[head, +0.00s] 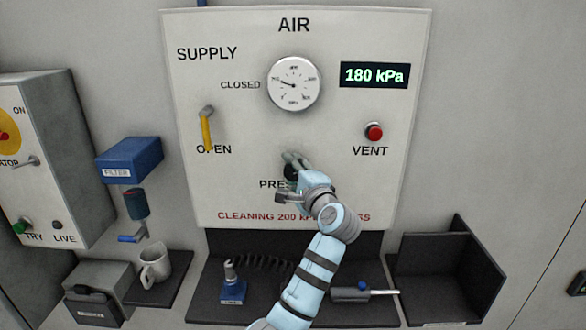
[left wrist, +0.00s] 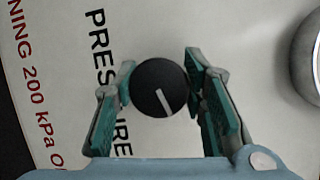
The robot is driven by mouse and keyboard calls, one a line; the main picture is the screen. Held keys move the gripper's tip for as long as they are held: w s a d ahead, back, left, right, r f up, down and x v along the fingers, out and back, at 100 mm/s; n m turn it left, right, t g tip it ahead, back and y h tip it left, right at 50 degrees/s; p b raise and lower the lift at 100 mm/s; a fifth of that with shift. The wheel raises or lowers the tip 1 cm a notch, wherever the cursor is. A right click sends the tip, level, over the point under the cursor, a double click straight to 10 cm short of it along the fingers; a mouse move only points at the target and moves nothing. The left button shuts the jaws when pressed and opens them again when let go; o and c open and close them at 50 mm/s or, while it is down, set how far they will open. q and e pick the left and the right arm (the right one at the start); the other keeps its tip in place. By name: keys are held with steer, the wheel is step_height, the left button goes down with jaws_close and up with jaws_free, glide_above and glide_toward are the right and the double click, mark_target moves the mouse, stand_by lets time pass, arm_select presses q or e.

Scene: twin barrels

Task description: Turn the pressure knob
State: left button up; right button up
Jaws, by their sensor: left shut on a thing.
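The pressure knob (left wrist: 160,88) is a round black knob with a white pointer line, on the white air panel (head: 345,190). In the left wrist view it sits between the two teal-padded fingers of my left gripper (left wrist: 158,92), which is shut on it. In the head view my left gripper (head: 293,165) is at the lower middle of the panel and hides most of the knob and part of the "PRESSURE" label. The digital display (head: 375,75) reads 180 kPa. The round gauge (head: 294,83) is above the gripper. My right gripper is not in view.
A yellow supply lever (head: 206,130) points down toward OPEN on the left. A red vent button (head: 373,131) is on the right. Below are a mug (head: 155,268), a blue-based tool (head: 231,287) and a black open bin (head: 440,275). Text below the knob reads "CLEANING 200 kP", partly covered.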

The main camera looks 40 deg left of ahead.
mark_target(295, 173)
arm_select(q)
steer(key=shift+f, duration=0.1)
steer(key=o, duration=1.2)
steer(key=v, duration=0.7)
steer(key=shift+s+d, duration=0.15)
steer(key=shift+d, duration=0.2)
steer(key=shift+a, duration=0.15)
